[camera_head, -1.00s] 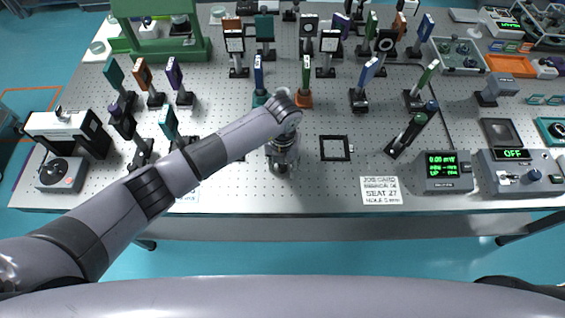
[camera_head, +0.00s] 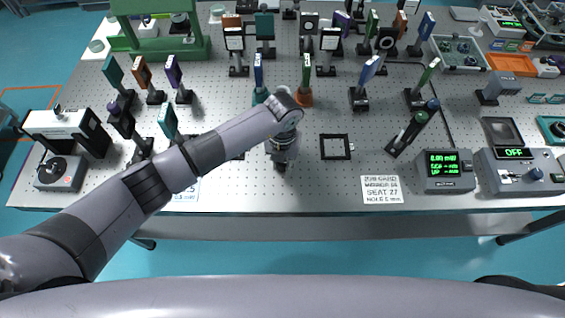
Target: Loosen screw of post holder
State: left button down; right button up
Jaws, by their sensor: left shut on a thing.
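My left arm reaches in from the lower left over the optical table (camera_head: 330,190). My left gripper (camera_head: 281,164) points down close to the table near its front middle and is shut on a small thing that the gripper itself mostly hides. I cannot tell which post holder or screw is between the fingers. Posts with mounts stand close behind it, among them a blue one (camera_head: 258,75) on a teal base and a green one (camera_head: 306,72) on an orange base. My right gripper is not in view.
A square black frame (camera_head: 335,147) lies right of the gripper, with a printed job card (camera_head: 381,189) in front. Several mounted optics crowd the back. A meter with a green display (camera_head: 446,170) stands at the right. The front strip of the table is mostly clear.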

pick_arm(q)
jog(key=shift+w+f+m, duration=0.1)
jog(key=shift+m, duration=0.3)
jog(key=c, duration=1.4)
grip_release()
notch_tip(320, 180, up, 12)
